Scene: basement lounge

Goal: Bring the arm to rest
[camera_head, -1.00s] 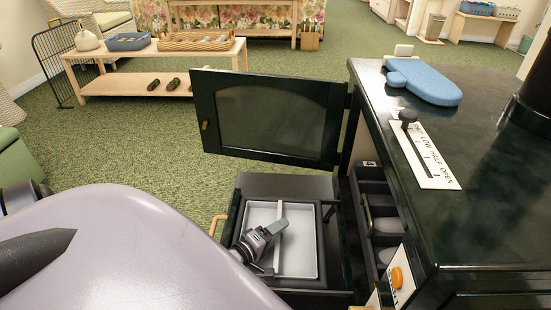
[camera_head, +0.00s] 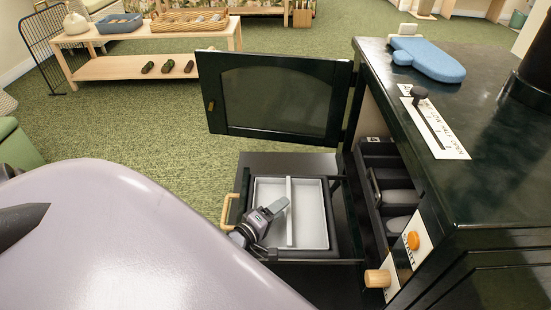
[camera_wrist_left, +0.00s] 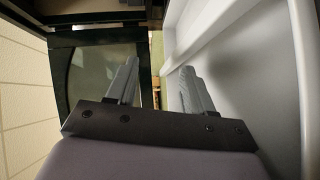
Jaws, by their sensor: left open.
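My left gripper (camera_head: 276,208) is open and empty, over the left part of a pale grey divided tray (camera_head: 312,232). Its tips show near the tray's divider. In the left wrist view its two fingers (camera_wrist_left: 160,78) stand apart with nothing between them. The tray's pale wall (camera_wrist_left: 238,32) is close on the right there. I cannot tell the exact height of the gripper over the tray. The tray sits in a dark pulled-out drawer (camera_head: 333,255) with a wooden handle. My right gripper is not in view.
A dark stove (camera_head: 500,200) with a blue mitt (camera_head: 428,58) on top stands at the right. Its glazed door (camera_head: 275,95) hangs open behind the drawer. A wooden knob (camera_head: 377,278) sticks out at the front.

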